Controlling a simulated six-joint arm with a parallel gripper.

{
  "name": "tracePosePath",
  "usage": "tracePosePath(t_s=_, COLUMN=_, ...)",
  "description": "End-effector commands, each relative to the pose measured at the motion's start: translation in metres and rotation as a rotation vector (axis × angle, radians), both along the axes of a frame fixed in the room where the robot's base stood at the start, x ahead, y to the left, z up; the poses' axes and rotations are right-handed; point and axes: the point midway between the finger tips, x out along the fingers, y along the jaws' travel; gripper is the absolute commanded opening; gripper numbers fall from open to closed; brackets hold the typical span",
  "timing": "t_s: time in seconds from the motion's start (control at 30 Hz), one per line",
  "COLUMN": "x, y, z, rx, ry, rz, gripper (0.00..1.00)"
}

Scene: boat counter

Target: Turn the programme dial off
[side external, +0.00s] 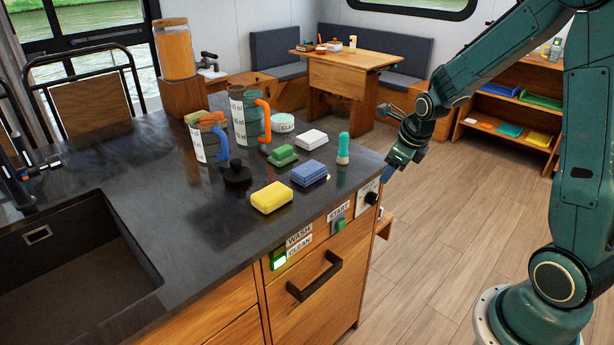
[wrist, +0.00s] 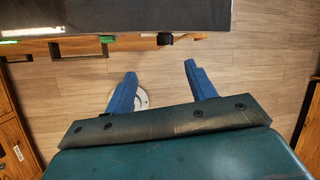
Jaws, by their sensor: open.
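The programme dial (side external: 371,198) is a black knob on a light plate on the counter's front face, near its right corner. In the wrist view a small black knob (wrist: 164,40) sticks out below the counter edge and appears to be the same dial. My gripper (side external: 385,177) hangs just off the counter's corner, a little above the dial and apart from it. In the wrist view its two blue fingers (wrist: 161,78) are spread and empty, with the knob beyond the gap between them. The dial's pointer setting is too small to tell.
A START button (side external: 340,225) and a lit green WASH/CLEAN switch (side external: 279,260) sit left of the dial, above a drawer handle (side external: 315,277). A yellow sponge (side external: 271,197), blue sponge (side external: 309,173) and jugs (side external: 243,115) stand on the counter. The floor beside it is clear.

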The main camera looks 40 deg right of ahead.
Motion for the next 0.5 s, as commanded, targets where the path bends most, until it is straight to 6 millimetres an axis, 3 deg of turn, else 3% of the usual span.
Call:
tracePosePath(t_s=0.2, x=0.004, y=-0.012, z=-0.016, rx=0.057, ry=-0.02, rz=-0.153, gripper=0.56)
tracePosePath(t_s=0.5, x=0.005, y=-0.014, z=-0.019, rx=0.064, ry=-0.024, rz=-0.172, gripper=0.56)
